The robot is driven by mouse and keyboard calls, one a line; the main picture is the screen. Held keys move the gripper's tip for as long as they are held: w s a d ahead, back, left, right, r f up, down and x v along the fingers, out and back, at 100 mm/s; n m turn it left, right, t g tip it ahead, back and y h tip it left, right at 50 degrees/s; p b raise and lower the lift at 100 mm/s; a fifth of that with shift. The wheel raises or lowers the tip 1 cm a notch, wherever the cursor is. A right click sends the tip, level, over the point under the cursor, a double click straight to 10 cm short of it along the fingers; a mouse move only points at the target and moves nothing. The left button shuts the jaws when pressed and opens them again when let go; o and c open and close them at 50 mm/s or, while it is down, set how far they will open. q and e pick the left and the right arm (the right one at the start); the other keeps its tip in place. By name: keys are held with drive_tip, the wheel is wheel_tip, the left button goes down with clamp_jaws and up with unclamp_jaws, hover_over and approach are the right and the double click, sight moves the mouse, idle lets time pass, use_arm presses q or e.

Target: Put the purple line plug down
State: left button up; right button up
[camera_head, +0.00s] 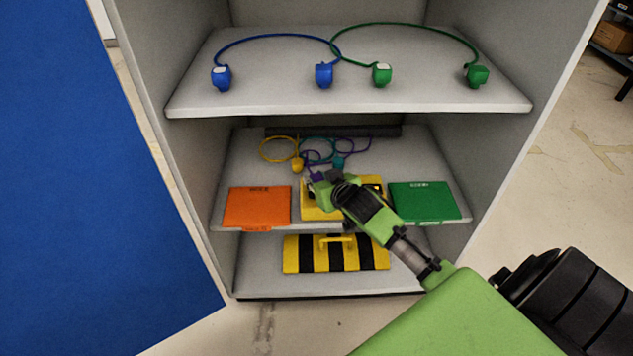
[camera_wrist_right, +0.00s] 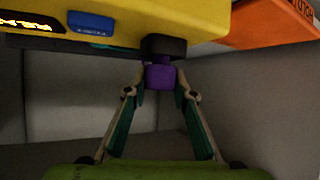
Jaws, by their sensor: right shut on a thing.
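My right gripper (camera_head: 322,180) reaches in from the lower right to the middle shelf (camera_head: 234,170). It is shut on the purple line plug (camera_wrist_right: 160,76), which shows between its two fingers in the right wrist view. The plug's dark end is close to the yellow unit (camera_wrist_right: 190,20); I cannot tell if they touch. In the head view the purple plug (camera_head: 317,176) is small, just above the yellow unit (camera_head: 314,212), which my gripper partly covers. A thin purple cord rises behind it. My left gripper is not in view.
An orange box (camera_head: 257,206) and a green box (camera_head: 424,201) flank the unit. Blue (camera_head: 324,75) and green (camera_head: 381,74) plugs sit on the top shelf. A striped case (camera_head: 336,256) lies below.

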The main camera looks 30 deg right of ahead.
drive_tip(key=shift+f, duration=0.1)
drive_tip(key=shift+f, duration=0.15)
drive_tip(key=o, duration=1.1)
